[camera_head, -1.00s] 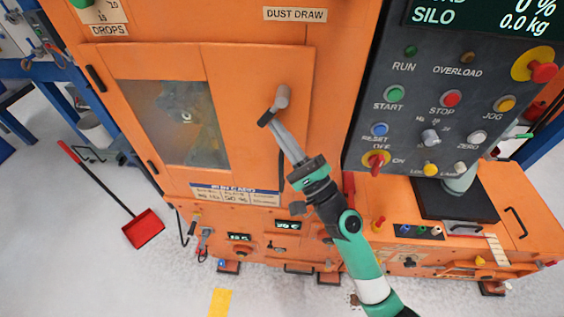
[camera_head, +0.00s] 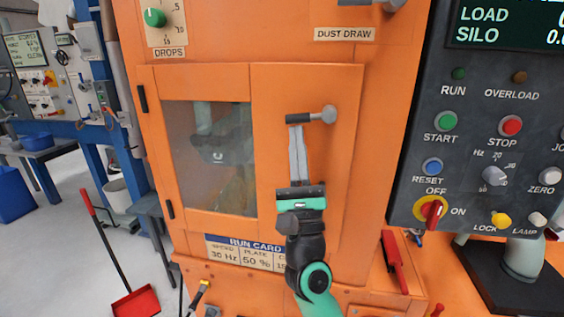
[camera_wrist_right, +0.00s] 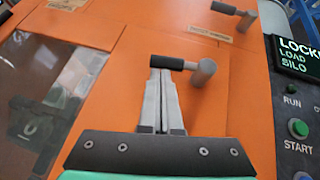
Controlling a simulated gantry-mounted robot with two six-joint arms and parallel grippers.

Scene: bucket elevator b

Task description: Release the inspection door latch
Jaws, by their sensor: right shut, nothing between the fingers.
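The inspection door (camera_head: 308,90) is an orange panel with a window (camera_head: 205,160), and it looks closed. Its latch (camera_head: 329,114) is a grey knob with a short black bar (camera_head: 298,118) pointing left, near the door's upper right. In the right wrist view, the latch's black bar (camera_wrist_right: 167,62) lies level across the finger ends and its grey post (camera_wrist_right: 203,71) is to their right. My right gripper (camera_head: 295,129) is shut and empty, fingers pointing up, its tips at the bar's lower side. Whether they touch is unclear. My left gripper is out of view.
A control panel (camera_head: 475,150) with buttons stands to the right. Another black-barred handle (camera_wrist_right: 234,10) is above in the right wrist view. A red tool (camera_head: 394,262) is below right of the door. A red dustpan (camera_head: 136,303) stands on the floor at left.

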